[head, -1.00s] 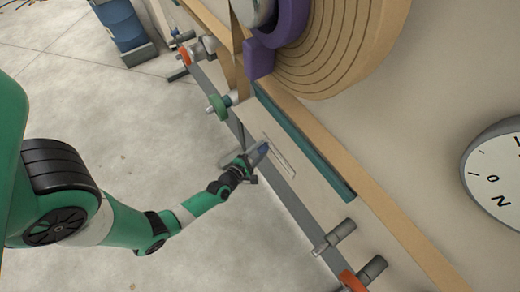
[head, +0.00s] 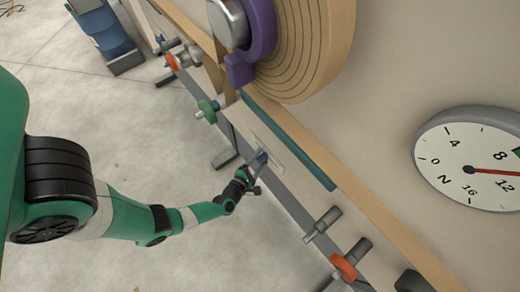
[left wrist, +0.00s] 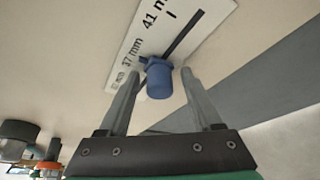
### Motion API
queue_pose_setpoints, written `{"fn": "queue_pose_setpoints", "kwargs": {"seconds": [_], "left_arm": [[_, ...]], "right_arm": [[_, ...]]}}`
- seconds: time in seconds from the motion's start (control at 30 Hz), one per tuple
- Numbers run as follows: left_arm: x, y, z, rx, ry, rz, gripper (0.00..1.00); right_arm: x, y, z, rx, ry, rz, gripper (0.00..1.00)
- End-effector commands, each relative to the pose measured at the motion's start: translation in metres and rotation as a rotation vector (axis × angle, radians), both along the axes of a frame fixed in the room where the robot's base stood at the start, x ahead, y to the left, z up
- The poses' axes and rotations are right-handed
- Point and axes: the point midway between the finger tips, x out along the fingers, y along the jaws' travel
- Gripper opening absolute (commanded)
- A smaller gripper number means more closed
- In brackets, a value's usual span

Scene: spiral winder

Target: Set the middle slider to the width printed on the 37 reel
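The blue slider knob (head: 262,157) sits on a slotted white scale plate (head: 269,149) on the machine's front. In the left wrist view the knob (left wrist: 159,78) is beside the "37 mm" label, with "41" further up the plate (left wrist: 166,32). My left gripper (head: 252,172) is at the knob in the head view. In the left wrist view its fingers (left wrist: 161,82) are open on either side of the knob, with small gaps visible. No printed width can be read on the tan reel (head: 304,50). My right gripper is out of view.
A round dial (head: 475,160) marked N has a red needle near 12. Orange (head: 343,267) and green (head: 207,111) collars and grey pegs (head: 322,224) jut from the machine's front. A blue bin-like object (head: 104,33) stands behind on the open floor.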

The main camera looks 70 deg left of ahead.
Motion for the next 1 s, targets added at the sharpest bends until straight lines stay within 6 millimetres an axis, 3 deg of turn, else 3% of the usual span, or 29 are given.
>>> {"fn": "queue_pose_setpoints", "kwargs": {"seconds": [0.27, 0.7, 1.0], "left_arm": [[-0.006, -0.006, 0.004, 0.000, 0.001, -0.005, 0.66], [-0.069, -0.053, 0.023, 0.001, 0.003, -0.011, 0.66], [-0.087, -0.067, 0.026, -0.002, -0.001, -0.005, 0.66]], "right_arm": [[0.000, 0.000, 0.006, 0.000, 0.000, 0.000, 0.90], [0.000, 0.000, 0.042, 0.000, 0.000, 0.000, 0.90], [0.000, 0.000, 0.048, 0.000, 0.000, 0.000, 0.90]]}}
